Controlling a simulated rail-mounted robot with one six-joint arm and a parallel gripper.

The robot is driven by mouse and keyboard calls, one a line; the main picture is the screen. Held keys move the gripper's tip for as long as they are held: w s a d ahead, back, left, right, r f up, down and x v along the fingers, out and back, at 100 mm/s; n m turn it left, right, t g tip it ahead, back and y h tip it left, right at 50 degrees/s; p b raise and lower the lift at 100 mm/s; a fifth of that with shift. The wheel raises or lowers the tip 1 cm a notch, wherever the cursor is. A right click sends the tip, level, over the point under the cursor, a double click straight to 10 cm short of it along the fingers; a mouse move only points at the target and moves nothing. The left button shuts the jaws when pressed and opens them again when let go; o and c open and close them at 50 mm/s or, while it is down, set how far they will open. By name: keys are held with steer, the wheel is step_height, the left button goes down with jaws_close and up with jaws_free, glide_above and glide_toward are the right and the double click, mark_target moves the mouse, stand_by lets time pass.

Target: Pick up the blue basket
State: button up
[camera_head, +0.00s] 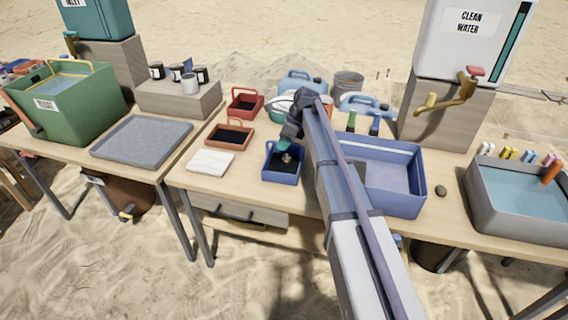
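The small blue basket (280,178) stands on the middle table, just left of my arm. It is an open box with a dark inside. My gripper (286,156) is over the basket and hides its back and part of its inside. A small greyish shape shows at the basket's middle; I cannot tell whether it is a fingertip or an object. The fingers are too small and dark to show whether they are open or touching the basket.
A larger blue tub (405,205) stands right of my arm. Two red baskets (229,144) and a folded white cloth (211,162) lie to the left. A grey water basin (520,221) and a dark stone (440,191) are at the right. The table's front edge is close.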

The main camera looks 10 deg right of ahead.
jaws_close()
step_height(320, 180, up, 10)
steer(key=p, duration=1)
steer(key=shift+r, duration=0.2)
